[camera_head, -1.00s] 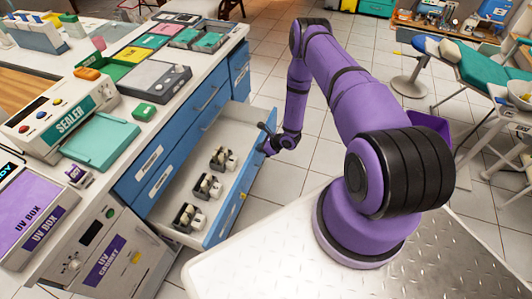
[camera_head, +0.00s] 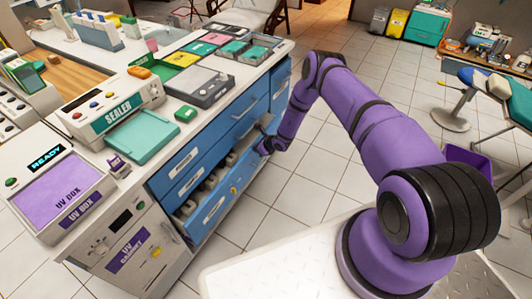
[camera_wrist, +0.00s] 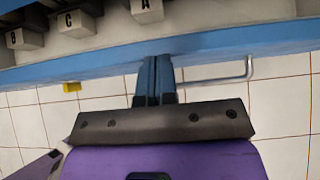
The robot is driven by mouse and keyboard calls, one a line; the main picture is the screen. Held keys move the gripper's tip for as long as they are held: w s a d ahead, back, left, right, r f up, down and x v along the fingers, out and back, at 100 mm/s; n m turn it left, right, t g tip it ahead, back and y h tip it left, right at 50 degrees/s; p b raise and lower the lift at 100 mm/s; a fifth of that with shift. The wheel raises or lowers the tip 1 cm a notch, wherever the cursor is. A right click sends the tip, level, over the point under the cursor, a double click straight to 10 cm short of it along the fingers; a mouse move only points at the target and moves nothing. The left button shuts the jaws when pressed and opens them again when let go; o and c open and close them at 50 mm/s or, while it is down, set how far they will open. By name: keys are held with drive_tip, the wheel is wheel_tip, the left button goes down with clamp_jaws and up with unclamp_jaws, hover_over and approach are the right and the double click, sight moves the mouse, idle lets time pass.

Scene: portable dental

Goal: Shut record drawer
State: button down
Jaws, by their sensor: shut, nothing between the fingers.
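The record drawer is the blue-fronted drawer (camera_head: 213,207) in the cabinet. It is open by a narrow gap, with a strip of its inside showing. In the wrist view, its blue front edge (camera_wrist: 60,68) crosses the picture, and small labelled blocks (camera_wrist: 75,22) sit inside behind it. My gripper (camera_head: 265,142) is at the outer side of the drawer front, near its far end. Its two fingers (camera_wrist: 155,72) are together, with their tips against or very close to the front panel. Contact is hard to tell. Nothing is held.
A metal handle (camera_wrist: 215,78) shows right of the fingers in the wrist view. The counter above holds a sealer (camera_head: 110,107), a teal pad (camera_head: 143,138) and trays. A UV cabinet (camera_head: 125,245) stands left of the drawer. The tiled floor (camera_head: 310,155) beside the cabinet is open.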

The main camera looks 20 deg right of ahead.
drive_tip(key=shift+w+a, duration=1.3)
drive_tip(key=shift+w, duration=0.3)
